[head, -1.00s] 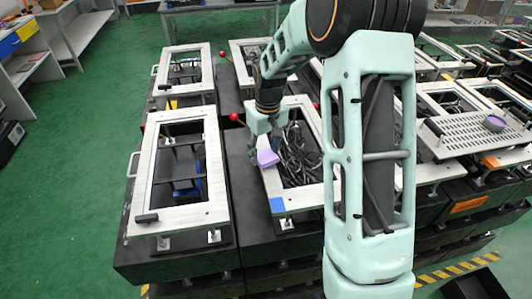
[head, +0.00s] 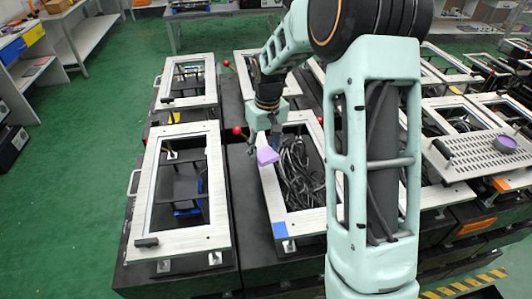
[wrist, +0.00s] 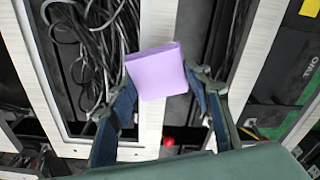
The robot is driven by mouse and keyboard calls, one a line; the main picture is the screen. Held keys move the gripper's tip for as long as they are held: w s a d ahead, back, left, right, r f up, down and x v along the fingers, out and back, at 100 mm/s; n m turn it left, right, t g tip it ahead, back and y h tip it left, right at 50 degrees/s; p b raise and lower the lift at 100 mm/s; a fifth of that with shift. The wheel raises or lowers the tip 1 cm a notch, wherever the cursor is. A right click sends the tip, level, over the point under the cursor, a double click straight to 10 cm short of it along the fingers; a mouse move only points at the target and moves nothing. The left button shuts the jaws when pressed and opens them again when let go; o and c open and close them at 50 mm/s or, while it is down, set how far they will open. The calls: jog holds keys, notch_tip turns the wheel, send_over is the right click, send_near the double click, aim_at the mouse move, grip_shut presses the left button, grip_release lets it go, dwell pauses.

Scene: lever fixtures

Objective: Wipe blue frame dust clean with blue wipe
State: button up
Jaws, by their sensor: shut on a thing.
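My gripper (head: 266,135) is shut on a lavender-purple block-like wipe (head: 266,155); no other wipe shows. In the wrist view the wipe (wrist: 157,72) sits between the two fingers, over a pale metal bar. In the head view it is over the left bar of a pale rectangular frame (head: 275,190). I cannot tell whether it touches the bar. A flat blue patch (head: 279,230) lies on that frame's near left corner, nearer the camera than the wipe and apart from it. The patch does not show in the wrist view.
Dark cables (head: 298,170) fill the opening of this frame. Another pale frame (head: 180,240) stands to the left, with a black handle. Red balls (head: 237,131) stick up between fixtures. A perforated plate (head: 478,155) lies at the right. Green floor is open on the left.

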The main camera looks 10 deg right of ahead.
jog(key=shift+r+p, duration=1.05)
jog(key=shift+r, duration=0.9)
jog(key=shift+s+f, duration=0.1)
jog(key=shift+s, duration=0.05)
